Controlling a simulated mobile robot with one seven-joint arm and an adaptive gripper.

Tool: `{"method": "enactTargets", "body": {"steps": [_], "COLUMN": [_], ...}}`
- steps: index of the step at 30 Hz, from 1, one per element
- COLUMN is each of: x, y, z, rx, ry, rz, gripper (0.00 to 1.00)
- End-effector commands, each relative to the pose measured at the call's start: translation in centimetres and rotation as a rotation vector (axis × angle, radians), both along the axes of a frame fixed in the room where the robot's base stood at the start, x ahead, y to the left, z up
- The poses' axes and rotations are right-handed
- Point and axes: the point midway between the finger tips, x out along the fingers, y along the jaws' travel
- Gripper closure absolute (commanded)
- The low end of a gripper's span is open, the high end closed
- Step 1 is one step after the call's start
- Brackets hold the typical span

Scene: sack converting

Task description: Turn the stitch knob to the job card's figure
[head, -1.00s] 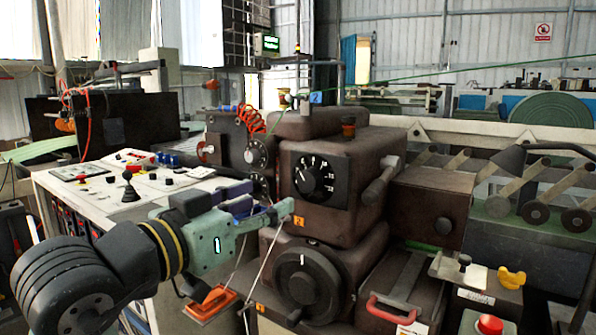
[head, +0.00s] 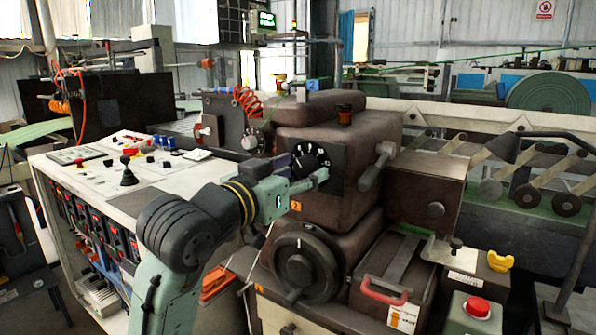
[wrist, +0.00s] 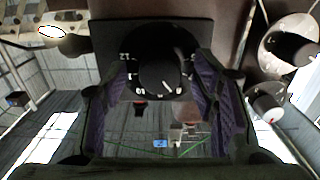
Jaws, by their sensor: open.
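The stitch knob (head: 308,161) is a round black dial with white figures around it, on a dark plate on the front of the brown machine head. In the wrist view the knob (wrist: 160,72) lies between the two fingers, with a white mark near its lower right. My gripper (head: 316,176) is open at the knob, its fingers (wrist: 158,92) on either side. I cannot tell whether they touch it. The gripper partly hides the dial in the head view. I cannot pick out the job card with certainty; the small labels are too small to read.
A black handwheel (head: 300,268) is below the knob. A lever (head: 377,167) sticks out to its right. A red-handled box (head: 390,292), a yellow knob (head: 500,261) and a red button (head: 478,307) are at lower right. A control desk (head: 150,175) stands at left.

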Motion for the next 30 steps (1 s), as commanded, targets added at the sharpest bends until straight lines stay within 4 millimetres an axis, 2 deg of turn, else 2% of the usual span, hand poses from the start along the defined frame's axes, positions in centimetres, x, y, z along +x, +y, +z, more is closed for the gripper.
{"method": "enactTargets", "body": {"steps": [2,23,30], "x": [0.0,-0.04,-0.04], "y": [0.01,0.04,0.03], "z": [-0.01,0.01,-0.05], "rx": [0.0,0.0,0.016], "ry": [0.0,0.0,-0.011], "rz": [0.0,0.0,0.0], "gripper": [0.47,0.94,0.94]}}
